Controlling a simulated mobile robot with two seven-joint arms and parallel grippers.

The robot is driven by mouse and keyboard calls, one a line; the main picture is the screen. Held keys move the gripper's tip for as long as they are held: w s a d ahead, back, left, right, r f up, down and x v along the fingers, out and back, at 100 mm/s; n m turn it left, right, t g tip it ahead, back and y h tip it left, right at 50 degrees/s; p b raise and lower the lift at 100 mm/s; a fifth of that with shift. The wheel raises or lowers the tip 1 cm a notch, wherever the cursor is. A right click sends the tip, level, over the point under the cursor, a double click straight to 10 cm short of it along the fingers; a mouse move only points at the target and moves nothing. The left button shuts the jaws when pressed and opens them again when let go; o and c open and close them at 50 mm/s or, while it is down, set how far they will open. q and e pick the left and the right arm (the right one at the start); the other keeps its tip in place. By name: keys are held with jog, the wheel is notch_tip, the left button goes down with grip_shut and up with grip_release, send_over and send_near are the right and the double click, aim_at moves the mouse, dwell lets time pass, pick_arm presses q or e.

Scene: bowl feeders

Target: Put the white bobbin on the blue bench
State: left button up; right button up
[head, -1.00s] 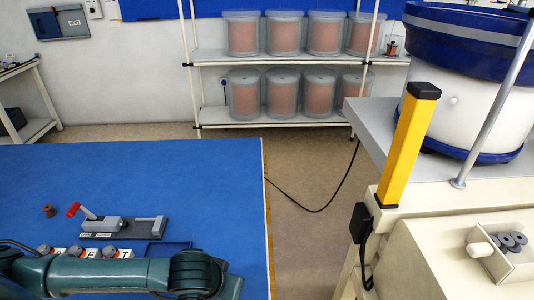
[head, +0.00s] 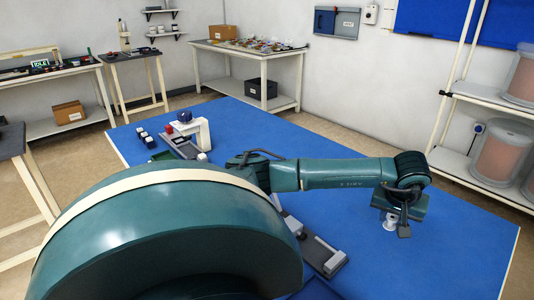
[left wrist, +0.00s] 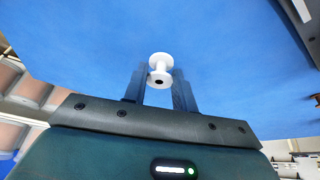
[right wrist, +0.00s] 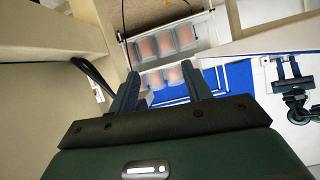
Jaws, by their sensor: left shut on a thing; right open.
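The white bobbin (head: 390,222) is in my left gripper (head: 396,210), over the right part of the blue bench (head: 455,215). In the left wrist view the bobbin (left wrist: 160,68) sits between the two fingertips of the left gripper (left wrist: 160,80), with the blue top (left wrist: 80,40) behind it. I cannot tell whether the bobbin touches the bench. My left arm hides much of the bench's near part. My right gripper (right wrist: 162,82) shows only in the right wrist view; its fingers are apart with nothing between them.
A grey fixture (head: 322,255) lies on the bench beneath my left arm. A white stand (head: 195,135) and small blocks (head: 147,138) are at the bench's far left. Shelves with large drums (head: 500,150) stand beyond the right side. The bench around the bobbin is clear.

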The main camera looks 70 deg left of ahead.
pick_arm(q)
jog(key=w+a+r+n+g+y+b, duration=0.1)
jog(key=a+r+n+b, duration=0.15)
jog(key=a, duration=0.25)
jog(key=w+a+r+n+g+b, duration=0.1)
jog(key=w+a+r+n+b, duration=0.15)
jog(key=a, duration=0.35)
jog(key=f, duration=0.3)
jog(key=f+b, duration=0.1)
jog(key=f, duration=0.3)
jog(key=s+f, duration=0.1)
jog(key=f, duration=0.2)
jog(key=shift+d+f+b, duration=0.2)
jog(key=shift+f+b, duration=0.15)
jog(key=shift+f, duration=0.05)
jog(key=shift+t, duration=0.3)
pick_arm(e)
jog(key=shift+s+d+f+t, duration=0.15)
jog(key=shift+d+f+t, duration=0.1)
jog(key=shift+t, duration=0.25)
jog(key=shift+s+d+f+t, duration=0.15)
jog(key=shift+f+t, duration=0.1)
jog(key=shift+t, duration=0.25)
pick_arm(q)
jog(key=o, duration=0.9)
jog(key=shift+o, duration=0.2)
pick_arm(e)
jog(key=shift+s, duration=0.1)
